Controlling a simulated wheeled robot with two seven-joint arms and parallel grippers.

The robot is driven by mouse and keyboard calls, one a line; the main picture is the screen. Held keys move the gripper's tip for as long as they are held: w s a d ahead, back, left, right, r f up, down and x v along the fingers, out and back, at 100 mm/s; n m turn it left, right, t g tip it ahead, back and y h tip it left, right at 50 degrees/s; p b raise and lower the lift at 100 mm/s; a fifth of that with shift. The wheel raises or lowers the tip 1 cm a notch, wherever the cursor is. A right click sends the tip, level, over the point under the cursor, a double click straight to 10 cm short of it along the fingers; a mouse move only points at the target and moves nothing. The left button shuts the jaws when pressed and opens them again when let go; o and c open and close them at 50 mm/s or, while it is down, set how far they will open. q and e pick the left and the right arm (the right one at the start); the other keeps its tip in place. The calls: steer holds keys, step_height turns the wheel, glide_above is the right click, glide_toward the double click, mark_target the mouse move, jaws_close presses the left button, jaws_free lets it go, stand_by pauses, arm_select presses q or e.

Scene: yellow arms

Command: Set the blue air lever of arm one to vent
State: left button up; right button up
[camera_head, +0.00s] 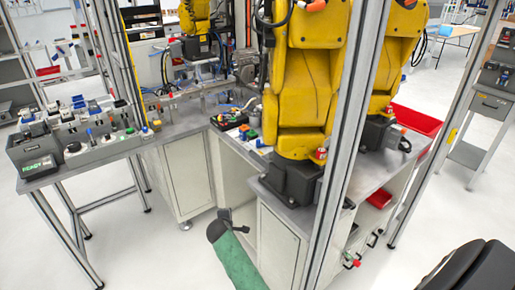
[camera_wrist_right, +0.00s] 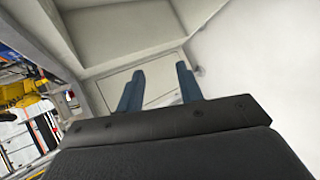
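In the head view, the nearer yellow robot arm (camera_head: 300,85) stands on a dark base on the grey bench. A second yellow arm (camera_head: 398,60) stands just behind it to the right. I cannot make out a blue air lever; small fittings with red and dark parts (camera_head: 352,263) show low by the cabinet, partly behind the metal post. My left gripper cannot be identified.
The upright metal post (camera_head: 350,140) crosses in front of the bench. A control station (camera_head: 95,145) stands at the left. A red bin (camera_head: 415,120) sits behind the arms. Pale floor (camera_head: 150,250) is free at front left. A dark rounded shape (camera_head: 478,270) fills the lower right corner.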

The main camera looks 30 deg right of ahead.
steer(key=w+d+r+n+h, duration=0.2)
steer(key=d+r, duration=0.1)
steer(key=r, duration=0.4)
steer(key=w+d+r+n+h, duration=0.2)
steer(key=w+d+r+n, duration=0.1)
steer(key=r, duration=0.4)
arm_select(q)
step_height(320, 180, up, 14)
steer(key=b, duration=0.1)
arm_select(e)
steer(key=n+g+h, duration=0.1)
steer(key=n+h, duration=0.4)
steer(key=n, duration=0.1)
glide_toward(257, 143)
steer(key=x, duration=0.3)
steer(key=p+x, duration=0.1)
steer(key=x, duration=0.5)
steer(key=shift+w+d+r, duration=0.15)
steer(key=shift+d, duration=0.1)
steer(key=shift+w+d, duration=0.25)
steer(key=shift+d, duration=0.3)
arm_select(q)
step_height(257, 143, down, 8)
steer(key=shift+w+f, duration=0.2)
arm_select(e)
steer(key=shift+c, duration=0.5)
arm_select(q)
steer(key=shift+p, duration=0.3)
arm_select(e)
jaws_close()
